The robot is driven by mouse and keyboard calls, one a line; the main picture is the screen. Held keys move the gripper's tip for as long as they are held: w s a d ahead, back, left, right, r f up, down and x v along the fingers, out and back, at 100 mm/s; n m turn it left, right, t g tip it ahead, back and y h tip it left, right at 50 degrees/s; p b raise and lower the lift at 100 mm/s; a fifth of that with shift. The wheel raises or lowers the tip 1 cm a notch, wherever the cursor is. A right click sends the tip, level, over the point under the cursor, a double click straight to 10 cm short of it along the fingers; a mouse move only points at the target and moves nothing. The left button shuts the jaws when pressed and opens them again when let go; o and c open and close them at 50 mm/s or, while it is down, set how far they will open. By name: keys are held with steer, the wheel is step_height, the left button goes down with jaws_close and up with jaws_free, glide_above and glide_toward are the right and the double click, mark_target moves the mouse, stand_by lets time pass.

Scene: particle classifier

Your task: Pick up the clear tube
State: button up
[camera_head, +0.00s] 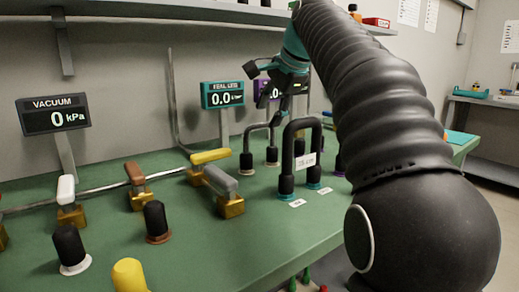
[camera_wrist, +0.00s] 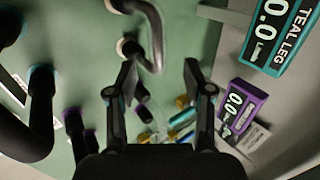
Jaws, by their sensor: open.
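My gripper (camera_head: 283,83) hangs above the rear part of the green bench, near the displays. A grey, glossy bent tube (camera_wrist: 156,38) shows just beyond the left finger, one end at a pale-ringed fitting; I cannot tell for sure that this is the clear tube. In the head view a smaller looped tube (camera_head: 258,127) stands on two fittings below my gripper. A larger black U-shaped tube (camera_head: 301,122) with a white label stands in front of it on teal-ringed fittings.
The green bench (camera_head: 215,255) carries several valves with coloured handles, such as a yellow one (camera_head: 210,156), and black capped posts. Displays stand behind: vacuum (camera_head: 54,114), teal leg (camera_head: 222,94) and a purple one (camera_wrist: 241,107). A shelf overhangs.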

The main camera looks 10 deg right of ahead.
mark_target(265, 122)
steer(key=b+x, duration=0.1)
steer(key=x, duration=0.4)
steer(key=shift+d+f+b, duration=0.1)
steer(key=shift+f+b, duration=0.1)
steer(key=shift+b, duration=0.2)
jaws_close()
